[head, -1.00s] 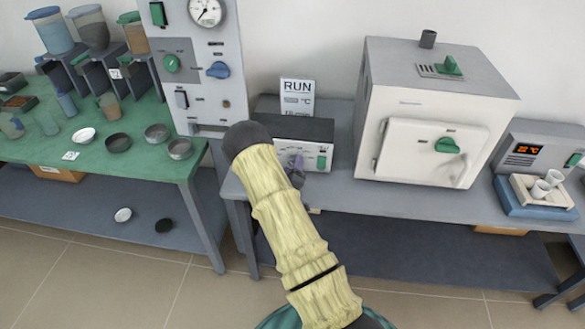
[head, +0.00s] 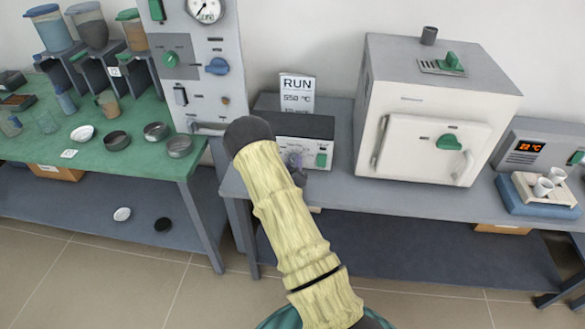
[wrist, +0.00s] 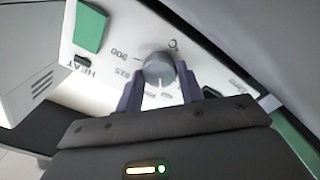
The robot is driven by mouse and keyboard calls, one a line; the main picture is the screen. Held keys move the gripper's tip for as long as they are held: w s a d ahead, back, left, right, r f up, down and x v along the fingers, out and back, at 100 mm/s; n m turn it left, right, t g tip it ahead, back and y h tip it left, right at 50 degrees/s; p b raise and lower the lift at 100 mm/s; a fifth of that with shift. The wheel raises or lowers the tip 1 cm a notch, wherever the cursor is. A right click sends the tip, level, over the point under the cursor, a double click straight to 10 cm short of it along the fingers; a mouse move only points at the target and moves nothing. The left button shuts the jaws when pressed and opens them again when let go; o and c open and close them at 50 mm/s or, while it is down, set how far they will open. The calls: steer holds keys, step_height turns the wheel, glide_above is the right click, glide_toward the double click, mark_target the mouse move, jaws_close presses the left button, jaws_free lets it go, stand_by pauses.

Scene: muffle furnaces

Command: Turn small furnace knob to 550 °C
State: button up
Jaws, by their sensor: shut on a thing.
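The grey round knob (wrist: 158,66) sits on the white control panel (wrist: 115,45) in the wrist view. Its white pointer line points down in that picture, towards my gripper. Dial marks show around it; 900 and a smaller number are on the left, the rest are blurred or covered. My gripper (wrist: 160,84) is shut on the knob, one purple-grey finger on each side. In the head view my gripper (head: 297,168) is at the front of the control box (head: 312,152), and my arm and fingers mostly hide the knob.
A card (head: 297,94) behind the box reads RUN, 550 °C. The white furnace (head: 435,125) stands to the right with its door shut. A tall grey panel (head: 212,115) is close on the left. A display unit (head: 530,150) and tray of crucibles (head: 572,186) are far right.

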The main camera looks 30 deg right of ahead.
steer(key=shift+f+m+b, duration=0.2)
steer(key=shift+m+b, duration=1.05)
steer(key=shift+m, duration=0.65)
steer(key=shift+a, duration=0.1)
steer(key=o, duration=1)
steer(key=shift+r, duration=0.1)
steer(key=b+v, duration=0.1)
steer(key=v, duration=1.6)
steer(key=shift+s+a, duration=0.15)
